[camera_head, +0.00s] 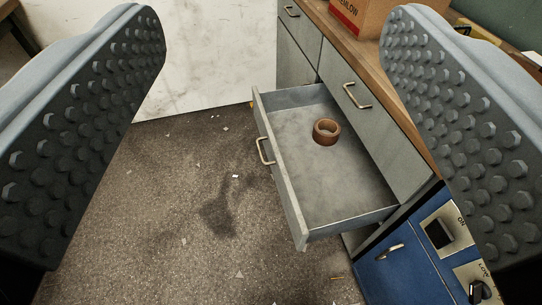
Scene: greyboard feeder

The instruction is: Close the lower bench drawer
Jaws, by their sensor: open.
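The lower bench drawer (345,218) is grey and stands pulled out from the bench. Its front panel (284,185) faces left and carries a metal bar handle (264,151). A brown ring-shaped roll (326,133) lies inside it, towards the back. My gripper (270,135) is open and empty. Its two studded grey fingers stand wide apart at the left and right of the view, and the drawer shows between them. I see no contact between the fingers and the drawer. The right finger hides part of the bench.
The bench top (372,60) is wood and holds a cardboard box (360,15). A closed upper drawer has its own handle (357,96). A blue unit with a switch (448,231) stands at the lower right. The speckled floor (190,200) left of the drawer is mostly clear, with small scraps.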

